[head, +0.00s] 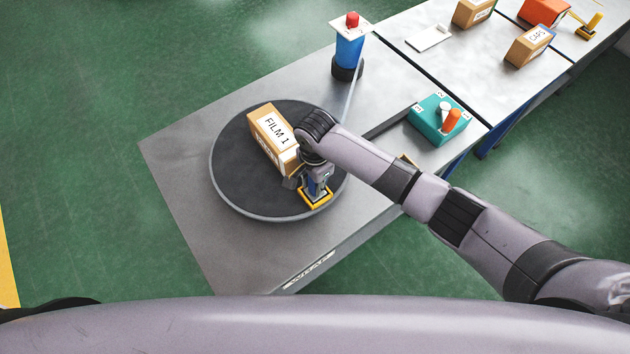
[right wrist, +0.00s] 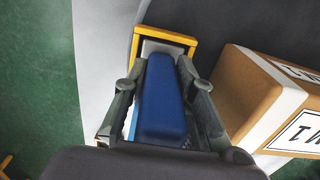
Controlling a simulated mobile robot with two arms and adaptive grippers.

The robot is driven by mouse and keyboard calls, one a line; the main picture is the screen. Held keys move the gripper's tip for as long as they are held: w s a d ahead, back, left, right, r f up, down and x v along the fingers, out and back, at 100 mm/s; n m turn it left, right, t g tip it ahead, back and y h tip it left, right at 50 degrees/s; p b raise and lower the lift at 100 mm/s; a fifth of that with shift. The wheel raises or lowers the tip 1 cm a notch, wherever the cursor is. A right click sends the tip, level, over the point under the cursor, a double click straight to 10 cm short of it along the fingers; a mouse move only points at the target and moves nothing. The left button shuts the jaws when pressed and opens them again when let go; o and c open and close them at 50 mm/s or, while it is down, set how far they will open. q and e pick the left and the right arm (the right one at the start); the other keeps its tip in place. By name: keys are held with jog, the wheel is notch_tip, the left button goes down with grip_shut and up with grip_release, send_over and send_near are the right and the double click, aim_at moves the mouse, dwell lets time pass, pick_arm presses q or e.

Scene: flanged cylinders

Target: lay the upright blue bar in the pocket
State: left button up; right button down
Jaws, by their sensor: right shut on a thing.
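My right gripper (head: 316,182) reaches down over the turntable and is shut on the blue bar (right wrist: 160,100). In the right wrist view the bar lies between the two fingers of the gripper. In the head view only a little of the blue bar (head: 320,177) shows, roughly upright. A yellow-rimmed holder with a pale inside (head: 316,207) sits just below the bar on the turntable; its rim also shows in the right wrist view (right wrist: 177,36). I cannot tell whether the bar touches it, or whether it is the pocket. My left gripper is out of view.
A FILM 1 box (head: 268,143) stands on the dark turntable (head: 240,185), close beside the gripper. A blue cylinder with a red knob (head: 350,50) stands at the table's back. A teal block (head: 430,125) is at right. The table's left corner is clear.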

jog(key=shift+f, duration=0.25)
jog(key=c, duration=1.2)
grip_release()
jog(key=shift+c, duration=0.2)
jog(key=shift+r, duration=0.1)
notch_tip(320, 180, up, 12)
jog(key=shift+f, duration=0.1)
